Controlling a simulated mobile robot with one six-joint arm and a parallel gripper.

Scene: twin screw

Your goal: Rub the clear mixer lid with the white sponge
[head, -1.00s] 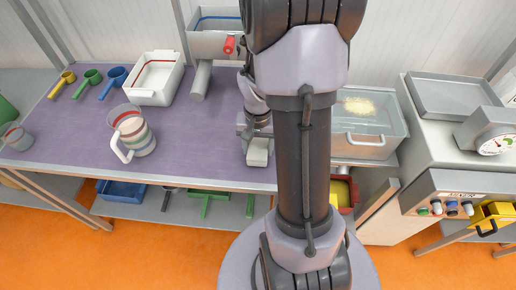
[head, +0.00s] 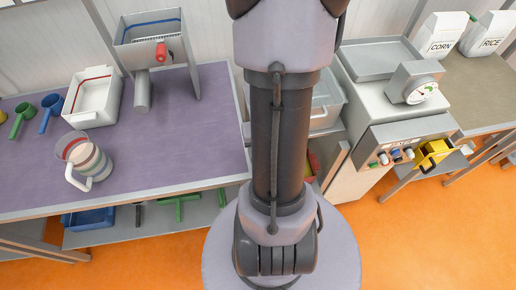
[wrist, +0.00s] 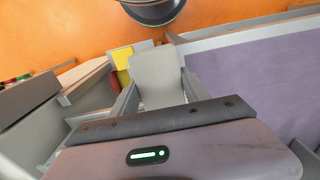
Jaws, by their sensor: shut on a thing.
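The white sponge (wrist: 157,72) is a pale block in the wrist view, between the fingers of my gripper (wrist: 158,92), which is shut on it. In the head view my own arm hides both gripper and sponge. The mixer's clear lid (head: 327,96) shows only in part in the head view, just right of my arm; the rest is hidden behind the arm. I cannot tell the gap between sponge and lid.
The purple-topped table (head: 185,140) holds a striped jug (head: 92,165), a white tray (head: 92,98) and a grey hopper machine (head: 160,42). Right of the lid stands a grey machine with a dial (head: 412,82). The orange floor in front is clear.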

